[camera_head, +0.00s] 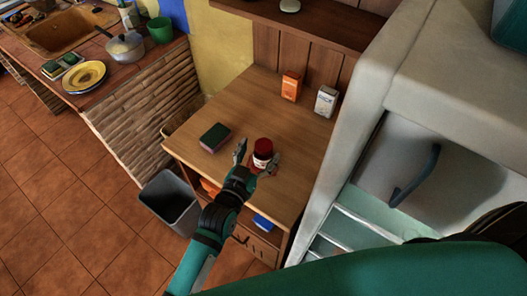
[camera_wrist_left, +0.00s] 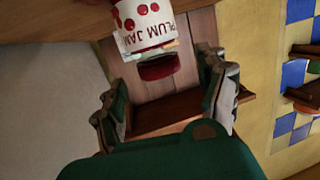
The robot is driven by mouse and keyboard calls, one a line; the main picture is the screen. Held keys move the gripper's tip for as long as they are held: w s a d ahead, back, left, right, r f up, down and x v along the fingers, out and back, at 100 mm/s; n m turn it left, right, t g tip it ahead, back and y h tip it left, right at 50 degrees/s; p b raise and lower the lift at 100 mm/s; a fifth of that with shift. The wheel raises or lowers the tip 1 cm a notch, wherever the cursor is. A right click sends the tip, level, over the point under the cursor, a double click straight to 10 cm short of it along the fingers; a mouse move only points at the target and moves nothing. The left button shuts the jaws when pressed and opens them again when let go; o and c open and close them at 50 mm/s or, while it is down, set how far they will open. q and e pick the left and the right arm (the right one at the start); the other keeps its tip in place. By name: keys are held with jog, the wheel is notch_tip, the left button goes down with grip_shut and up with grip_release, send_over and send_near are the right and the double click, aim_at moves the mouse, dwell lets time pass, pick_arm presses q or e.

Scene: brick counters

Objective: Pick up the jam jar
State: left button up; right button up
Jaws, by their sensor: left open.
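The jam jar (camera_head: 263,147), with a dark red lid and a white label, stands on the wooden cabinet top (camera_head: 245,108). In the left wrist view the jar (camera_wrist_left: 146,22) appears upside down at the top, its label reading "PLUM JAM". My left gripper (camera_head: 258,155) is open at the jar, one finger to its left and one at its right. In the wrist view the open fingers (camera_wrist_left: 170,95) show below the jar, spread wider than it. I cannot tell whether either finger touches it. My right gripper is not in view.
An orange box (camera_head: 291,86) and a white carton (camera_head: 326,101) stand at the back. A fridge (camera_head: 350,130) bounds the right. A grey bin (camera_head: 172,203) stands on the floor.

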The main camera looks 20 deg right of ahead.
aim_at(262, 149)
pick_arm(q)
jog(key=x, duration=0.3)
jog(key=shift+w+d, duration=0.3)
jog(key=shift+a, duration=0.1)
jog(key=c, duration=1.5)
grip_shut()
jog(key=shift+r, duration=0.1)
